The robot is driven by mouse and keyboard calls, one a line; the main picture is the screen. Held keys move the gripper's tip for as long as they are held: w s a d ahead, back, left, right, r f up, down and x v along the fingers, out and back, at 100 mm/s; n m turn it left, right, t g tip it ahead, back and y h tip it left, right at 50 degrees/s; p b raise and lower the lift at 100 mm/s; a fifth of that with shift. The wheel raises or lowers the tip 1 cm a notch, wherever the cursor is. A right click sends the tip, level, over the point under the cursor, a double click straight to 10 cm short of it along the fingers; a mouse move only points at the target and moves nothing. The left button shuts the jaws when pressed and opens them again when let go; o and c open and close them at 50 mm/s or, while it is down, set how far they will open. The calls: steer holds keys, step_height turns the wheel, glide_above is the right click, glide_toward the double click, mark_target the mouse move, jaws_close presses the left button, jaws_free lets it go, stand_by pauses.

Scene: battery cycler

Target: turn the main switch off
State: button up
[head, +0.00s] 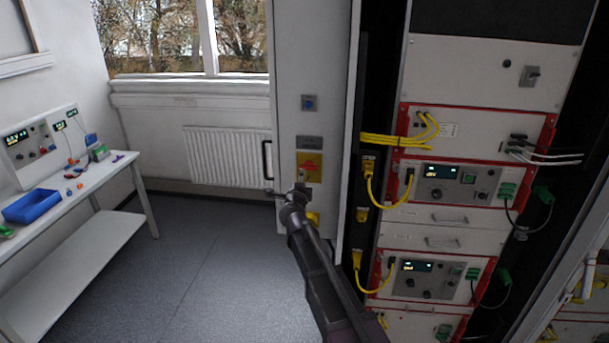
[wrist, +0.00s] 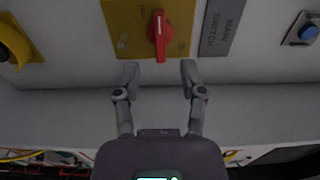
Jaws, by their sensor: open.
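The main switch is a red rotary handle on a yellow plate (head: 309,174) on the front of the tall light-grey cabinet. In the wrist view the red handle (wrist: 160,35) is upright in the picture, its free end pointing toward my gripper. A grey MAIN SWITCH label (wrist: 222,27) sits beside the plate. My gripper (wrist: 160,73) is open and empty. Its two fingertips are on either side of the handle's line, near its free end; I cannot tell whether they touch the panel. In the head view my gripper (head: 294,194) is at the plate's lower left and hides part of it.
A blue button (head: 309,103) is above the switch and a yellow part (head: 313,219) below it. A black door handle (head: 267,160) is to the left. Equipment racks with yellow cables (head: 395,140) stand right. A workbench (head: 105,177) stands far left, with clear floor between.

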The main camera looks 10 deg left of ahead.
steer(key=shift+s, duration=2.1)
steer(key=s+d+f+n+g+y+b, duration=0.4)
steer(key=s+d+f+n+g+b, duration=0.15)
steer(key=f+n, duration=0.45)
steer(key=s+d+f+n+g+y+b, duration=0.45)
steer(key=s+f+n, duration=0.25)
steer(key=f, duration=0.4)
steer(key=s+d+f+g+h+b, duration=0.3)
steer(key=s+d+f, duration=0.3)
steer(key=s+d, duration=0.2)
steer(key=s+d+f+n+g+h+b, duration=0.1)
steer(key=s+d+f+g+h+b, duration=0.2)
steer(key=s+d+f+g+h, duration=0.2)
steer(key=s+d+f, duration=0.2)
steer(key=s+d, duration=0.2)
steer(key=d, duration=0.1)
steer(key=shift+f, duration=0.3)
steer(key=shift+s, duration=0.15)
